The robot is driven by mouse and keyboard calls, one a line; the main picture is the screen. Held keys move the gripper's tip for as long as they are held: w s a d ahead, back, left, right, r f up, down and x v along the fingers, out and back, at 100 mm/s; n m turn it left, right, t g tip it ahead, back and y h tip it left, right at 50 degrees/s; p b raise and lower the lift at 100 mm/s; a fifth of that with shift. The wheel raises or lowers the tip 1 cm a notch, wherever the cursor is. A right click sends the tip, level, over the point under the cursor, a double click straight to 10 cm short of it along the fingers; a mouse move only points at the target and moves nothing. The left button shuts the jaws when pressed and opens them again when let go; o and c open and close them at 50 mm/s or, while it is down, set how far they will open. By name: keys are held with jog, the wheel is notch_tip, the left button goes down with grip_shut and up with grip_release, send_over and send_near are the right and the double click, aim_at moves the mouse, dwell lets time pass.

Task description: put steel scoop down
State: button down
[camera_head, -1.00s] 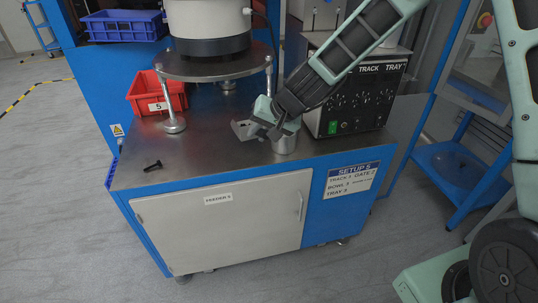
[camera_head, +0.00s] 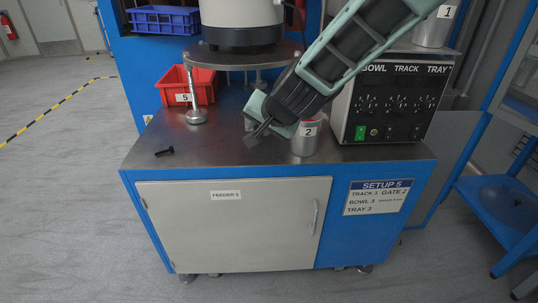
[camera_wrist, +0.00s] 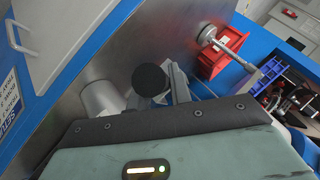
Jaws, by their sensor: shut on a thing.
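My gripper (camera_head: 257,136) is low over the steel bench top (camera_head: 225,150), left of the steel can marked 2 (camera_head: 307,141). It is shut on the steel scoop, which is mostly hidden by the fingers in the head view. In the wrist view, a round black end (camera_wrist: 150,79), apparently the scoop's handle, shows between the jaws. I cannot tell whether the scoop touches the bench.
A dark bolt (camera_head: 164,151) lies at the bench's front left. The red bin marked 5 (camera_head: 203,88) and the feeder's leg (camera_head: 196,116) stand behind. The control box (camera_head: 390,100) is to the right. The front middle of the bench is clear.

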notch_tip(320, 180, down, 8)
jog(key=b, duration=0.3)
jog(key=shift+f, duration=0.15)
jog(key=c, duration=1.3)
grip_release()
